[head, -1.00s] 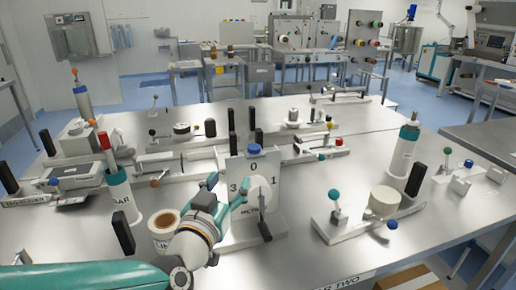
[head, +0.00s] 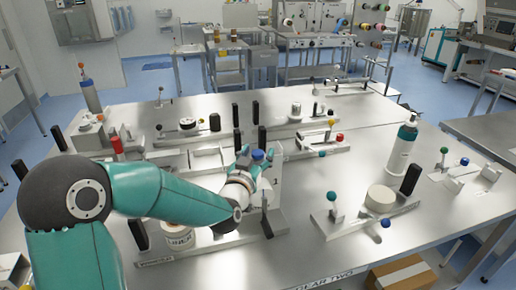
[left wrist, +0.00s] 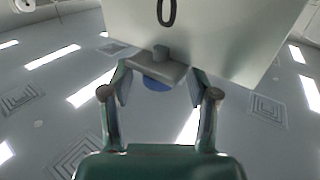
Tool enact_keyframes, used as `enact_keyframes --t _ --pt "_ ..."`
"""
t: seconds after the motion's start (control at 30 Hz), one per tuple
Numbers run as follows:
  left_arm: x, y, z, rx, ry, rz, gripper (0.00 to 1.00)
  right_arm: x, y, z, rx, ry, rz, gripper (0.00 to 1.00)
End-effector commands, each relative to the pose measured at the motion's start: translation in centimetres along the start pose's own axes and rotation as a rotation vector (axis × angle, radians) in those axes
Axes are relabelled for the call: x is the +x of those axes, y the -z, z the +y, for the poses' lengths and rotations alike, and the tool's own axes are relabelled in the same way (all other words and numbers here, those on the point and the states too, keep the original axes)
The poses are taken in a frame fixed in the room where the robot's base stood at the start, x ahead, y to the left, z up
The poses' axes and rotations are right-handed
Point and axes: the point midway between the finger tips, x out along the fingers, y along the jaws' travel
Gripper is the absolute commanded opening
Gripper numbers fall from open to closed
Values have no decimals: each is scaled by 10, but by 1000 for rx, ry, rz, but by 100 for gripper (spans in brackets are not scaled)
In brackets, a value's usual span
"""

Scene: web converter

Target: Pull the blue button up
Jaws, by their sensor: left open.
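The blue button (head: 257,155) sits at the top of the white numbered panel on the near table. In the left wrist view the blue button (left wrist: 157,84) shows partly, behind a small grey plate (left wrist: 155,66) at the edge of the white panel (left wrist: 205,25) marked 0. My left gripper (head: 256,165) is at the top of that panel, open. In the left wrist view its two fingers stand on either side of the button and plate, with gaps visible. My left gripper hides much of the panel in the head view. My right gripper is not in view.
A white roll (head: 178,238) lies below my left arm. A fixture with a teal knob (head: 332,197) and another blue knob (head: 386,222) is to the right. A white bottle (head: 401,148) stands behind it.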

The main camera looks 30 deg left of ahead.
Motion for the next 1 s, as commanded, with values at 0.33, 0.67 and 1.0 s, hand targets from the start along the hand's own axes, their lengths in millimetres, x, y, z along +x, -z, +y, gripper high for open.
enact_keyframes --t 0.33,0.67,1.0 --pt "7 0 0 0 -1 0 60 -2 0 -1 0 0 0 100" --pt "7 0 1 0 -1 0 13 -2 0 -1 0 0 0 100" --pt "7 1 0 1 -1 1 0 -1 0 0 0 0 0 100"
